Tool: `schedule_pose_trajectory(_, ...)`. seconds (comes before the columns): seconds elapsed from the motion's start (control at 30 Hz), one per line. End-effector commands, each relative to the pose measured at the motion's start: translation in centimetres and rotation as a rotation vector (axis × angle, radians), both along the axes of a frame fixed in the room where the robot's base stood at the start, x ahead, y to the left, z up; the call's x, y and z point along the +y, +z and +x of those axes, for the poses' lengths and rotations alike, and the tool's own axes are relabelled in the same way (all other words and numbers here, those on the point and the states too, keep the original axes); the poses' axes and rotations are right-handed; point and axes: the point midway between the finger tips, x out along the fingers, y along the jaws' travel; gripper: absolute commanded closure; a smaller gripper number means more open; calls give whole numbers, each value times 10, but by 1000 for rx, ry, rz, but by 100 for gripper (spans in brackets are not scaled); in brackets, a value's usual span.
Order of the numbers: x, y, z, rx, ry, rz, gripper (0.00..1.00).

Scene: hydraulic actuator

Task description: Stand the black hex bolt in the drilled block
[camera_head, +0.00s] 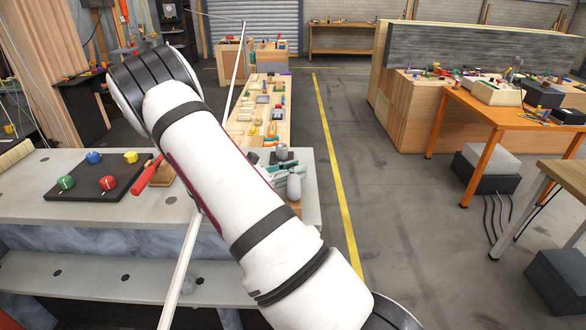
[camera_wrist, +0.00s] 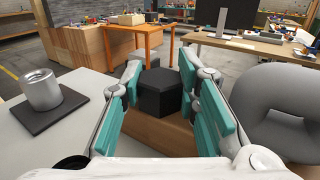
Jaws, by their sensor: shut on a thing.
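The black hex bolt (camera_wrist: 161,93) shows its six-sided head between the teal pads of my gripper (camera_wrist: 159,76) in the wrist view. My gripper is shut on it. A wooden block (camera_wrist: 150,133), which looks like the drilled block, lies below and around the bolt head in that view. The shank and any hole are hidden, so I cannot tell whether the bolt is in the block or above it. In the head view my arm covers the bolt, and part of my gripper (camera_head: 268,172) shows at the bench's right end.
A silver cylinder (camera_wrist: 42,90) stands on a dark plate (camera_wrist: 48,112) left of my gripper. A large grey rounded part (camera_wrist: 278,105) is close on the right. A black tray (camera_head: 103,180) with several coloured knobs and a red-handled tool (camera_head: 146,176) lie on the bench's left.

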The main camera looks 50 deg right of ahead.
Motion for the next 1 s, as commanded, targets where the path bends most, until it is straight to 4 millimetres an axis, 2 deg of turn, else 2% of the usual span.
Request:
schedule_pose_trajectory(0.37, 0, -1, 0, 1, 0, 1, 100)
schedule_pose_trajectory(0.4, 0, -1, 0, 1, 0, 1, 69)
schedule_pose_trajectory(0.5, 0, -1, 0, 0, -1, 2, 48)
schedule_pose_trajectory(0.73, 0, -2, -1, 1, -2, 3, 48)
schedule_pose_trajectory(0.77, 0, -2, -1, 2, -1, 4, 45)
schedule_pose_trajectory(0.83, 0, -2, -1, 2, -2, 4, 29)
schedule_pose_trajectory(1.0, 1, -3, -2, 2, -4, 5, 27)
